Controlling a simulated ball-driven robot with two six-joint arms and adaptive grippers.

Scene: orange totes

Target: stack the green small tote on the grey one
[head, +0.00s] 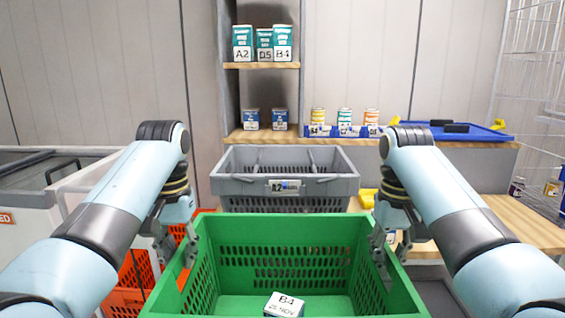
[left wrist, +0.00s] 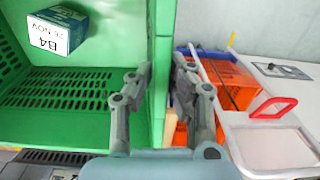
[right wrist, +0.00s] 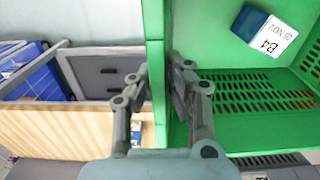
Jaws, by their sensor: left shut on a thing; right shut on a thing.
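The green tote (head: 283,235) is close in front of me in the head view, upright, with a box marked B4 (head: 284,305) inside. My left gripper (head: 180,245) is shut on its left wall; the left wrist view shows the fingers (left wrist: 160,85) on both sides of the green wall (left wrist: 160,40). My right gripper (head: 390,245) is shut on its right wall, as the right wrist view shows (right wrist: 160,85). The grey tote (head: 285,184) with an A2 label stands beyond the green one at the wooden counter. Its lower part is hidden by the green tote.
Orange totes (head: 130,283) stand low at the left beside a white cart (head: 30,215). A blue lid or tote (head: 455,131) and small cans (head: 344,116) are at the back right. The wooden counter (head: 500,213) extends right.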

